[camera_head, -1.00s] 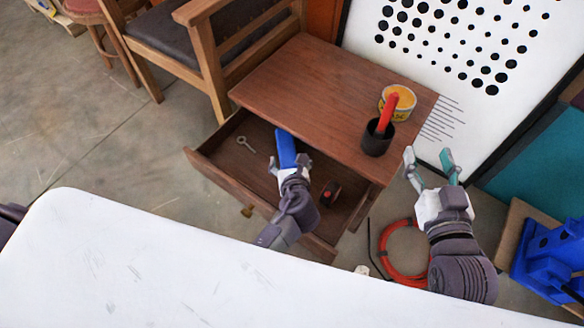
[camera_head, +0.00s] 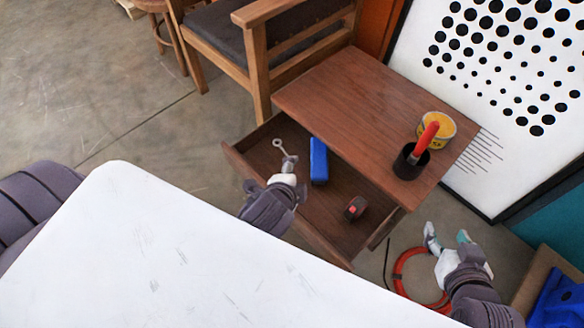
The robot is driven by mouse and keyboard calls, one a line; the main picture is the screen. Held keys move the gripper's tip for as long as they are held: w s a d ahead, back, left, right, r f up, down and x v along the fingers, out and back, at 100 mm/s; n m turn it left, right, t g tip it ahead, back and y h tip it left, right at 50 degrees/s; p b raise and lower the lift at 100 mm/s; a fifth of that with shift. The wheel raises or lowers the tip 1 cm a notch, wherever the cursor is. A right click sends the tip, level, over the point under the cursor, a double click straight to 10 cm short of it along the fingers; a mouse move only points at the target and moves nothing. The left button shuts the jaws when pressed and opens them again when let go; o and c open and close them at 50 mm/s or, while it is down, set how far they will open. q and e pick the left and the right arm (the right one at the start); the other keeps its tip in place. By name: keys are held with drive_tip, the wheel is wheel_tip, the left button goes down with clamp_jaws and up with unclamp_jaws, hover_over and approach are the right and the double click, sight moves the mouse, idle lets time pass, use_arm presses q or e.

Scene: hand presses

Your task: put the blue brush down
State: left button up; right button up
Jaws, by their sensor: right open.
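The blue brush (camera_head: 318,160) lies in the open wooden drawer (camera_head: 247,160), close to the cabinet front. My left gripper (camera_head: 287,165) is over the drawer to the left of the brush and apart from it. Whether its fingers are open or shut is unclear. My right gripper (camera_head: 447,238) is open and empty, to the right of the cabinet above the floor.
A wrench-like tool (camera_head: 279,145) and a black-and-red item (camera_head: 355,208) are also in the drawer. The cabinet top (camera_head: 340,95) holds a black cup (camera_head: 408,164) with a red-handled tool and a yellow tin (camera_head: 442,137). A white table (camera_head: 170,240) fills the foreground.

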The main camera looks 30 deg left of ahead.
use_arm(q)
wheel_tip(320, 180, up, 9)
drive_tip(key=s+n+t+h, duration=0.1)
drive_tip(key=s+n+h, duration=0.2)
drive_tip(key=n, duration=0.7)
drive_tip(key=shift+d+f+h, duration=0.15)
drive_tip(key=shift+h, duration=0.15)
